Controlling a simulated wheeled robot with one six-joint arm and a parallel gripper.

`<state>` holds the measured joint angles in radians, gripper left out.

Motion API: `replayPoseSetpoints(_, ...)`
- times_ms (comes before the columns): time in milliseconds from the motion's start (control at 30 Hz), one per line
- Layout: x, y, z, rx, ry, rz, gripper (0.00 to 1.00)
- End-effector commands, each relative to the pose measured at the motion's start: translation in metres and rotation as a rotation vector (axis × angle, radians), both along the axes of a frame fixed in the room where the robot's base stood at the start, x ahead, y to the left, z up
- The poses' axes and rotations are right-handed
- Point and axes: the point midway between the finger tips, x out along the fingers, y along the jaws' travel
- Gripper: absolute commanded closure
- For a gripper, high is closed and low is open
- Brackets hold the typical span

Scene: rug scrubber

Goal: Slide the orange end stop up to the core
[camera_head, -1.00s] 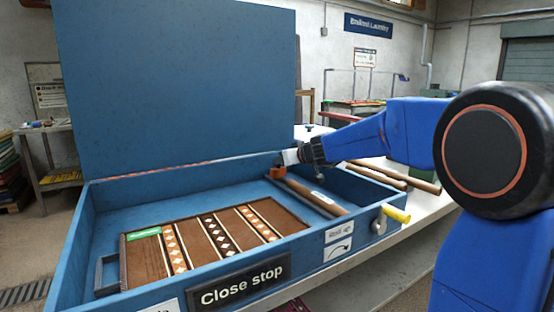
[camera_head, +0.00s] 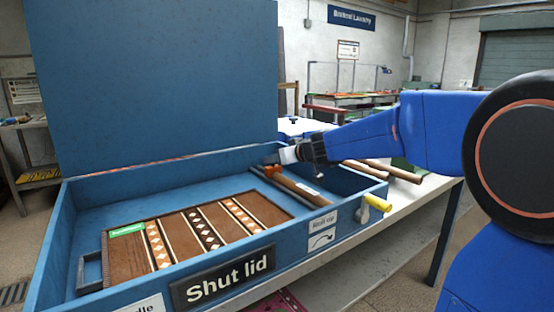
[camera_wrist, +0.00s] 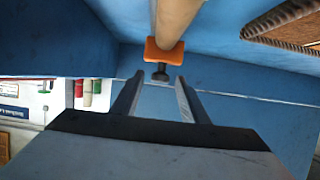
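The orange end stop (camera_head: 272,170) is at the far end of the wooden core (camera_head: 305,191), inside the open blue box. In the wrist view the orange end stop (camera_wrist: 152,52) meets the end of the core (camera_wrist: 178,18), with no gap visible between them. A dark knob (camera_wrist: 160,72) sticks out of the stop toward my gripper. My gripper (camera_wrist: 156,80) is open, its fingers apart on either side of the knob's line, with nothing seen held. In the head view my gripper (camera_head: 272,157) is just above and behind the stop, against the box's back wall.
The raised blue lid (camera_head: 150,85) stands behind the box. A patterned brown rug (camera_head: 185,240) lies in it at left. A yellow handle (camera_head: 379,205) sticks out at the front right. The front sign (camera_head: 222,278) reads "Shut lid". Brown rolls (camera_head: 390,170) lie right of the box.

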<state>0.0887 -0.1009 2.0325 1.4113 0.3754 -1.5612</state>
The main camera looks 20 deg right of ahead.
Motion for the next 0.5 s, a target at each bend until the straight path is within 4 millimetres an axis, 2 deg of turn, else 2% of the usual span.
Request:
replayPoseSetpoints(267, -0.004, -0.001, 0.003, 0.0, -0.002, 0.0, 0.6)
replayPoseSetpoints(500, -0.032, -0.011, 0.015, -0.001, -0.003, -0.001, 0.6)
